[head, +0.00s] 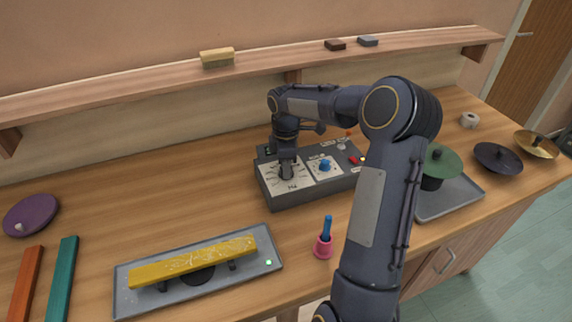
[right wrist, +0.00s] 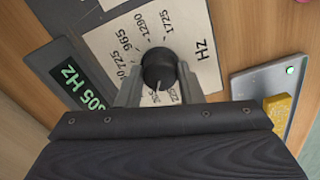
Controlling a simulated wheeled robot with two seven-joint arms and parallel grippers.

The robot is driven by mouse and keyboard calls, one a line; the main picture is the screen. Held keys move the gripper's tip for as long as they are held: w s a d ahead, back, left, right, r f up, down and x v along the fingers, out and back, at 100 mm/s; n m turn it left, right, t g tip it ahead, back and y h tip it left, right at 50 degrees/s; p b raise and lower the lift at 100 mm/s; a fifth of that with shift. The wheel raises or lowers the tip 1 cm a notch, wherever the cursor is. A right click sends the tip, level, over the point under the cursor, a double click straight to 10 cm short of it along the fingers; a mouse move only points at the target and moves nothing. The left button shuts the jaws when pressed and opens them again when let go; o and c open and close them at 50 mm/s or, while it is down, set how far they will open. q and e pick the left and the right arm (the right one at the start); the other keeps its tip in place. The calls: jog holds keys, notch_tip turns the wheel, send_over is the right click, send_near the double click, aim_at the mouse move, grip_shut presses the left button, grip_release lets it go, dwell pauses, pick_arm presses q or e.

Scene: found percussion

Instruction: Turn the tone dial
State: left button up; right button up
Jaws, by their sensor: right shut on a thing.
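The tone dial (right wrist: 158,68) is a black round knob on a white scale plate marked in Hz, on the dark control box (head: 312,190). In the head view the plate (head: 268,182) is at the box's left side. My right gripper (head: 286,172) comes down over the dial from above. In the right wrist view its two fingers (right wrist: 158,86) are shut on the dial, one on each side. A green display (right wrist: 82,86) beside the plate reads what looks like 805 Hz, its first digit partly cut off. My left gripper is not in view.
A blue knob (head: 325,166) sits right of the dial. A yellow bar (head: 190,262) lies on a grey tray (head: 130,301) in front. A pink cup (head: 323,247) holds a blue-handled tool. Dark, gold and green discs stand at the right. A shelf (head: 130,84) runs behind.

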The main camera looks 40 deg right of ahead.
jog(key=shift+m, duration=0.3)
jog(key=shift+m+b, duration=0.3)
jog(key=shift+m, duration=2.2)
jog(key=o, duration=1)
jog(key=shift+c, duration=0.2)
jog(key=shift+r+b, duration=0.3)
jog(key=shift+r, duration=3.6)
